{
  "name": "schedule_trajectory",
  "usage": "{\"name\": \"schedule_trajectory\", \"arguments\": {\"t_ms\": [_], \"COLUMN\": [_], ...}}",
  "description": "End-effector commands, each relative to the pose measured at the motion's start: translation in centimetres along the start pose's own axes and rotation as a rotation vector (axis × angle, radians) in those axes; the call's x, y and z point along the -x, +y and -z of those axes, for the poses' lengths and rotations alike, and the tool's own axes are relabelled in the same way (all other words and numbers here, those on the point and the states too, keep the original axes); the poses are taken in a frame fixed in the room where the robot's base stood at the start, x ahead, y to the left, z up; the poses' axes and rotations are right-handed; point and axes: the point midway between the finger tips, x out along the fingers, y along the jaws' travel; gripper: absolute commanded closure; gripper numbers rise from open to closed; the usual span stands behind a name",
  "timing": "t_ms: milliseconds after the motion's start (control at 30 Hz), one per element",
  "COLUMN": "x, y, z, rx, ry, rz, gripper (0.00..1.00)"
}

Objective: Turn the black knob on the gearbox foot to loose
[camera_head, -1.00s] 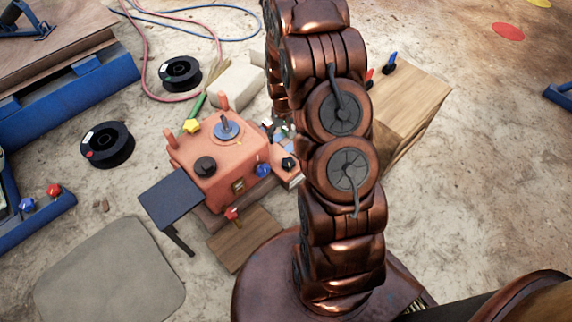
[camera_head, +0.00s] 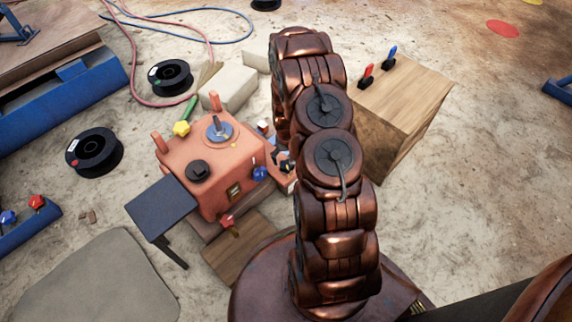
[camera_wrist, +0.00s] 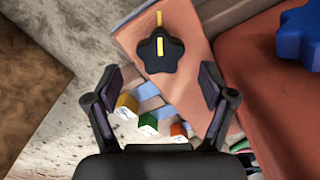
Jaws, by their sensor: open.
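The black knob (camera_wrist: 160,52) is star-shaped with a yellow mark, on the orange gearbox foot (camera_wrist: 190,88). Its mark lines up with a yellow line on the foot above it in the wrist view. In the head view the black knob (camera_head: 285,166) sits low at the right of the orange gearbox (camera_head: 210,172), close to my arm. My gripper (camera_wrist: 161,78) is open, its fingers left and right in the wrist view. The knob shows beyond the fingertips, between and slightly above them, apparently untouched. In the head view my arm hides the gripper.
Yellow, green (camera_wrist: 148,122) and orange blocks show between the fingers. A large blue knob (camera_wrist: 300,35) is at the right on the red-orange body (camera_wrist: 265,85). A wooden box (camera_head: 400,105) stands right of my arm.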

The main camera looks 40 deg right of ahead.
Motion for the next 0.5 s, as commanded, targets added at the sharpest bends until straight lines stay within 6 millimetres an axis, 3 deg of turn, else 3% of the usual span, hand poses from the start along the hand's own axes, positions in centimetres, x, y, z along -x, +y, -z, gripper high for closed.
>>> {"name": "schedule_trajectory", "arguments": {"t_ms": [200, 500], "x": [-3.1, -3.9], "y": [-0.1, -0.2], "z": [0.1, 0.1], "rx": [0.001, 0.003], "ry": [0.003, 0.003], "rz": [0.0, 0.0], "gripper": [0.18, 0.18]}}
